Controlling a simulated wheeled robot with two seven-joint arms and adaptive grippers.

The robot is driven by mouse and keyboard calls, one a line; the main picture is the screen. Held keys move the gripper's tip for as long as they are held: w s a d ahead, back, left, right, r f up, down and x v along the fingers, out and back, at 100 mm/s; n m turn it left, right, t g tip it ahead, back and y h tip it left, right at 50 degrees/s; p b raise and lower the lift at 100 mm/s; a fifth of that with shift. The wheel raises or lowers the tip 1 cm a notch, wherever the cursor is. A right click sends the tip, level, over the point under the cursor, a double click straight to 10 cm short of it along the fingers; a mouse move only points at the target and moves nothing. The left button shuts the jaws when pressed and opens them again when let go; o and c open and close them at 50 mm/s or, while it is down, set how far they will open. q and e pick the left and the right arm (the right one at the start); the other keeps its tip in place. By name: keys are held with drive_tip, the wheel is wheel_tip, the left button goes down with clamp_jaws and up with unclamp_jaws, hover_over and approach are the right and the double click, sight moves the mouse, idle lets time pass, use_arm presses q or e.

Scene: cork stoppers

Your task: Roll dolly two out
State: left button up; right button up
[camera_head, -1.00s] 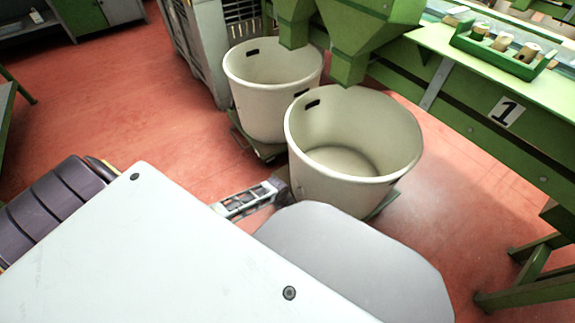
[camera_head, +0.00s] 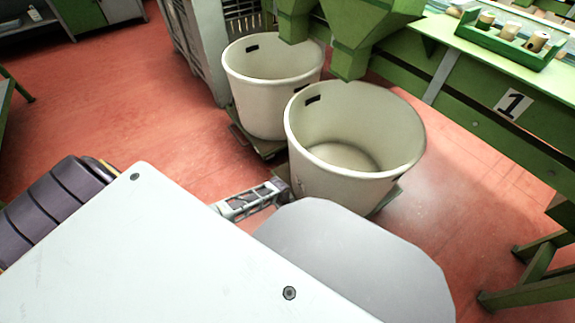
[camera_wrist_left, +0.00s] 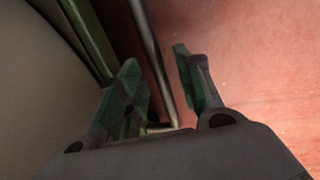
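Two cream tubs stand on low green dollies under the green hoppers. The near tub (camera_head: 350,185) is empty and upright, and its dolly (camera_head: 388,202) shows only at the lower right edge. The far tub (camera_head: 270,105) stands behind it to the left, on its own dolly (camera_head: 248,143). In the head view my left gripper is at the near tub's lower left, mostly hidden. In the left wrist view the left gripper (camera_wrist_left: 158,78) has its fingers apart. A thin metal bar (camera_wrist_left: 148,45) runs between or just beyond them; I cannot tell which. My right gripper is out of view.
A green bench with a number 1 plate (camera_head: 514,104) and a green tray (camera_head: 510,45) runs along the right. Green hoppers (camera_head: 365,35) hang over the tubs. A grey crate (camera_head: 205,50) stands behind the far tub.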

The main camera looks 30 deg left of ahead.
use_arm(q)
clamp_jaws()
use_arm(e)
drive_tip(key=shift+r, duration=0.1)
use_arm(q)
drive_tip(key=shift+s+a+p, duration=0.1)
drive_tip(key=shift+s+p, duration=0.05)
drive_tip(key=shift+p, duration=0.15)
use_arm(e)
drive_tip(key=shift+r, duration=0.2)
